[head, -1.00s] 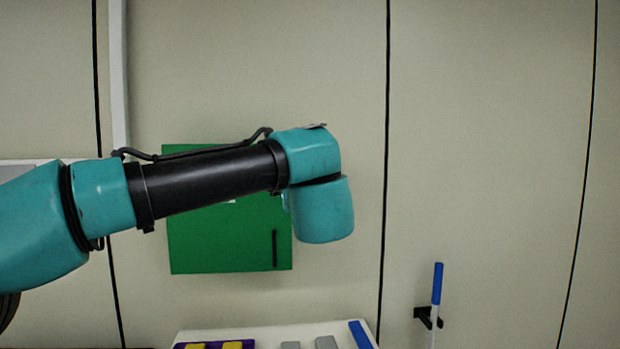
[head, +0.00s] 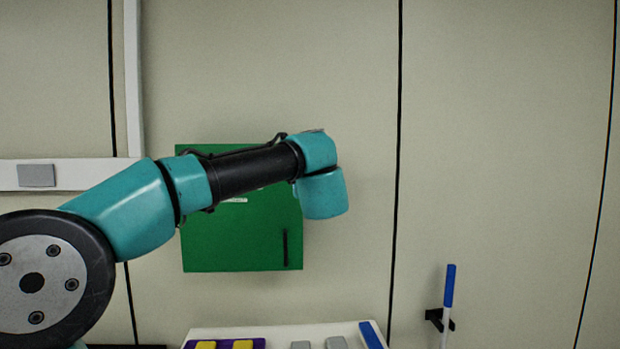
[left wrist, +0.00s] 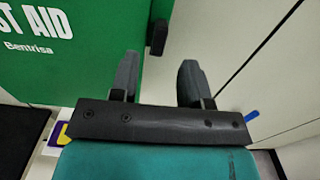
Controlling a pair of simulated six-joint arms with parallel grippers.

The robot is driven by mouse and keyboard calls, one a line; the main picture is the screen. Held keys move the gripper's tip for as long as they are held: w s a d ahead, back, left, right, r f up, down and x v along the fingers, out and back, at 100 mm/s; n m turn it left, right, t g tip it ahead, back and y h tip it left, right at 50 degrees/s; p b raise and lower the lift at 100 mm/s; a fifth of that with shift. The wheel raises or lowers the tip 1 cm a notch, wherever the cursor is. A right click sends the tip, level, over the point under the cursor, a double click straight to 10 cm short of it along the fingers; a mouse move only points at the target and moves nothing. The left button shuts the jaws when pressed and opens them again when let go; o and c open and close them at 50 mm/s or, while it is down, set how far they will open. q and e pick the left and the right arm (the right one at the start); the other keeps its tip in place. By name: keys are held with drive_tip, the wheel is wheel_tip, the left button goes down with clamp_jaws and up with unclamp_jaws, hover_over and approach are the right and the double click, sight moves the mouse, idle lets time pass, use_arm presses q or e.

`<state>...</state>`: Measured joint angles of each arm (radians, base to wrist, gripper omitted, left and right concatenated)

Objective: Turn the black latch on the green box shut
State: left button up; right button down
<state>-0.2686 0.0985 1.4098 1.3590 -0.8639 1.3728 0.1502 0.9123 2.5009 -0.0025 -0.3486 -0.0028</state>
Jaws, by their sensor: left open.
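The green box (head: 240,252) is on the wall, left of centre in the head view, partly behind my left arm. The black latch (head: 286,248) is a thin upright bar at the box's lower right. In the left wrist view the box (left wrist: 90,75) shows white lettering, and a dark piece at its right edge, apparently the latch (left wrist: 158,37), lies beyond my fingertips. My left gripper (left wrist: 156,68) is open and empty, its fingers apart below that piece, with no contact visible. The head view hides its fingers behind my wrist. My right gripper is in neither view.
Below the box a white surface (head: 270,333) holds a purple tray with yellow blocks (head: 243,345), grey blocks (head: 336,343) and a blue item (head: 372,335). A blue-topped stick (head: 449,285) stands at a black wall holder at right. The wall right of the box is clear.

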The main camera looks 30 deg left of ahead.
use_arm(q)
drive_tip(key=x, duration=0.6)
drive_tip(key=shift+w+a, duration=0.1)
drive_tip(key=shift+a, duration=0.05)
drive_tip(key=shift+c, duration=0.4)
clamp_jaws()
